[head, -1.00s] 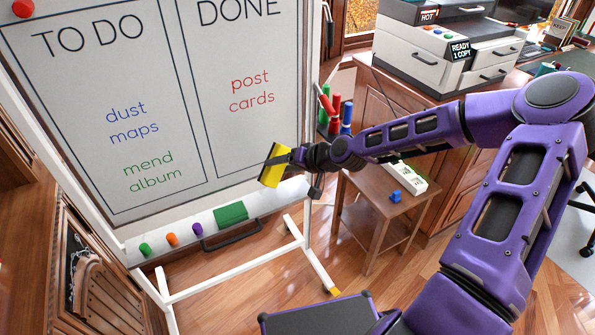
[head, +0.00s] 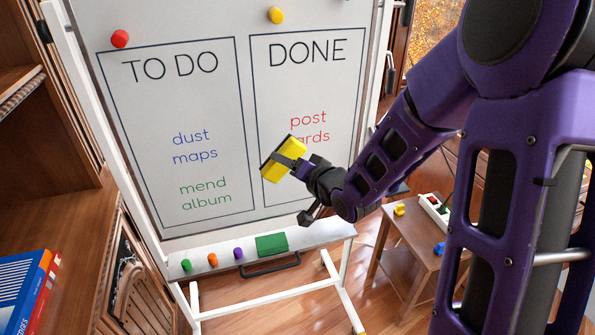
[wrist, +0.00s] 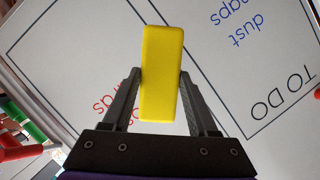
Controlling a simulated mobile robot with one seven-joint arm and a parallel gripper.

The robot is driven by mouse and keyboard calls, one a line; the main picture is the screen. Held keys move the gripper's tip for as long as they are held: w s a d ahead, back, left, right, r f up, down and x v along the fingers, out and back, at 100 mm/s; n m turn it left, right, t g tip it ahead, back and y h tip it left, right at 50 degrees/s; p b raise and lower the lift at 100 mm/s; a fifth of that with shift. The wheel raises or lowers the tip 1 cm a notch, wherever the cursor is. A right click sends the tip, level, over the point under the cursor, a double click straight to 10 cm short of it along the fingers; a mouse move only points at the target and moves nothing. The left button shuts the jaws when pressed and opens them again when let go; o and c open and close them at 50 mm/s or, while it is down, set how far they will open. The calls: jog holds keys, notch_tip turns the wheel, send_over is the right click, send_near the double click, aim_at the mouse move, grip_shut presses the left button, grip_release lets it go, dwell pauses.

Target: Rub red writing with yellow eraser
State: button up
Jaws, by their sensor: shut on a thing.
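My gripper (head: 291,164) is shut on the yellow eraser (head: 284,158) and holds it up in front of the whiteboard, at the lower left of the red writing. In the wrist view the eraser (wrist: 162,72) stands between the two fingers. The red writing "post cards" (head: 308,119) is in the DONE column of the whiteboard (head: 232,110). The eraser covers the first letter of "cards". In the wrist view part of the red writing (wrist: 108,104) shows behind the left finger. I cannot tell whether the eraser touches the board.
Blue "dust maps" (head: 193,146) and green "mend album" (head: 205,193) are in the TO DO column. The tray (head: 325,231) below holds a green block (head: 271,244) and several coloured pieces. A small wooden table (head: 411,236) stands at the right.

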jog(key=shift+w+a+r, duration=0.1)
jog(key=shift+w+a, duration=0.2)
jog(key=shift+w, duration=0.65)
jog(key=shift+w+a, duration=0.3)
jog(key=shift+w, duration=0.6)
jog(key=shift+w+a+r, duration=0.1)
jog(key=shift+w+a, duration=0.2)
jog(key=shift+w, duration=0.65)
jog(key=shift+w+a, duration=0.25)
jog(key=shift+w, duration=0.65)
jog(key=shift+w+d+p, duration=0.4)
jog(key=shift+d+p, duration=0.35)
jog(key=shift+d, duration=0.75)
jog(key=shift+w+d+p, duration=0.45)
jog(key=shift+d+p, duration=0.3)
jog(key=shift+d, duration=0.75)
jog(key=shift+w+d+p, duration=0.4)
jog(key=shift+d+p, duration=0.35)
jog(key=shift+d, duration=0.75)
jog(key=shift+w+d+p, duration=0.25)
jog(key=shift+d+p, duration=0.3)
jog(key=shift+d, duration=0.55)
